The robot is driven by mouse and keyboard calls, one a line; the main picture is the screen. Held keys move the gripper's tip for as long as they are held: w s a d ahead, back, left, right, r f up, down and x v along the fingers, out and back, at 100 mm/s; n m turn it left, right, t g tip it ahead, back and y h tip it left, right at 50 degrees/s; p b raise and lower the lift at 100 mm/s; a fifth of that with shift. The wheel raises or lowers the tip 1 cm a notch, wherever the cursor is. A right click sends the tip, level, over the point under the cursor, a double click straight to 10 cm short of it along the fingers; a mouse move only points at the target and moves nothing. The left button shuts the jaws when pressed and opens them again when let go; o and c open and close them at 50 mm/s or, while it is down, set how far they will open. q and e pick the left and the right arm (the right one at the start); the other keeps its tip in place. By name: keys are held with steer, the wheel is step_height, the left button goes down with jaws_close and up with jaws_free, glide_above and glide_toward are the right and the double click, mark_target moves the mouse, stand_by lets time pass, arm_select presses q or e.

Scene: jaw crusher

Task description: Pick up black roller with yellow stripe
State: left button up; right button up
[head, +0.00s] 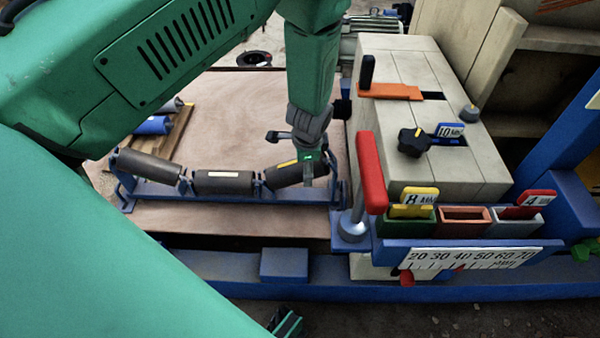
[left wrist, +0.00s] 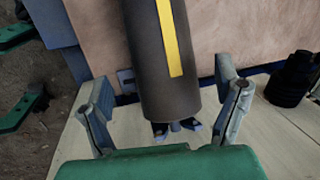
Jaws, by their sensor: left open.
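The black roller with a yellow stripe (head: 281,178) lies tilted at the right end of a blue roller frame (head: 246,195). Its far right part is hidden behind my left gripper (head: 308,172) in the head view. In the left wrist view the roller (left wrist: 147,62) runs down between the two open fingers of my left gripper (left wrist: 162,88). Its yellow stripe faces the camera. A gap shows between the roller and each finger, so the gripper is not closed on it.
A roller with a white stripe (head: 224,181) and another dark roller (head: 146,166) sit in the same frame to the left. A red lever (head: 371,172) and a pale machine block (head: 430,110) stand close on the right. Bare board (head: 215,222) lies in front.

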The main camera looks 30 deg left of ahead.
arm_select(q)
steer(key=f, duration=0.1)
steer(key=a+f+b, duration=0.1)
steer(key=f, duration=0.1)
steer(key=a+f+b, duration=0.1)
steer(key=shift+w+f, duration=0.15)
steer(key=shift+f, duration=0.15)
steer(key=shift+w+a+f, duration=0.1)
steer(key=shift+a+f, duration=0.15)
steer(key=shift+f, duration=0.1)
steer(key=shift+d+r, duration=0.1)
steer(key=shift+r, duration=0.05)
steer(key=shift+d, duration=0.15)
steer(key=shift+c, duration=1.2)
steer(key=shift+d+r, duration=0.1)
steer(key=shift+d, duration=0.1)
steer(key=c, duration=1.4)
steer(key=shift+c, duration=0.8)
steer(key=shift+a, duration=0.2)
arm_select(e)
steer(key=shift+a+f, duration=0.2)
steer(key=shift+f, duration=0.4)
steer(key=shift+a+f, duration=0.15)
steer(key=shift+f, duration=0.45)
arm_select(q)
steer(key=shift+r, duration=0.1)
arm_select(e)
steer(key=shift+r, duration=0.1)
